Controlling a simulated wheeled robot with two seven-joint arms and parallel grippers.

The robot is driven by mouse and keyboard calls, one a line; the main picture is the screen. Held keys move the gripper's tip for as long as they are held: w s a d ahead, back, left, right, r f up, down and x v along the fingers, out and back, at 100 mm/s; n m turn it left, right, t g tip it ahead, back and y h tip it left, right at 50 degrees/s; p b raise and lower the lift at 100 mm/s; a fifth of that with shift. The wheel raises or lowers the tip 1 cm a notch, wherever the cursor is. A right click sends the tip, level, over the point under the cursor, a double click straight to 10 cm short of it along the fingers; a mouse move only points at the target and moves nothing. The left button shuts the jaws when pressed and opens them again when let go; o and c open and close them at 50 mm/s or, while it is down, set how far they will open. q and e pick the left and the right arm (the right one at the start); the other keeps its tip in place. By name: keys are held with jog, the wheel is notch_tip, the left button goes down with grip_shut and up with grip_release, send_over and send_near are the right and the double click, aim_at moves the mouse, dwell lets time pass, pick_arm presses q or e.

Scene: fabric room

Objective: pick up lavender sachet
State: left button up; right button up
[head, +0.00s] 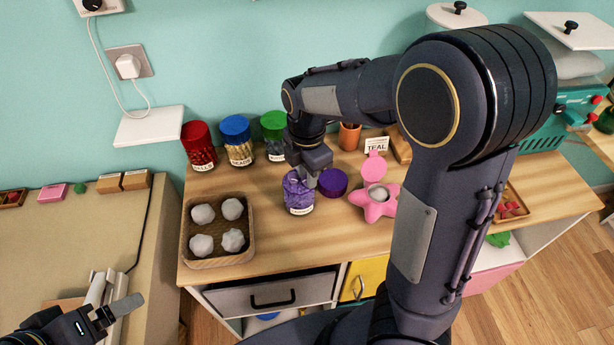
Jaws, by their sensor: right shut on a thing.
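A clear jar of purple sachets (299,197) with a white label stands open on the wooden worktop. Its purple lid (333,182) lies just to its right. My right gripper (308,178) points down at the jar's mouth, shut on a lavender sachet; the held sachet is mostly hidden by the fingers and cannot be told apart from the other purple in the jar. My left gripper (118,308) is at the lower left, above the beige table, away from the jar; its finger gap is not clear.
Lidded jars, red (199,146), blue (236,140) and green (274,136), stand behind. A wooden tray (219,262) with several whitish lumps is at left, a pink star-shaped holder (374,203) at right. My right arm hides much of the worktop's right side.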

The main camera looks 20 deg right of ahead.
jog(key=shift+f, duration=0.3)
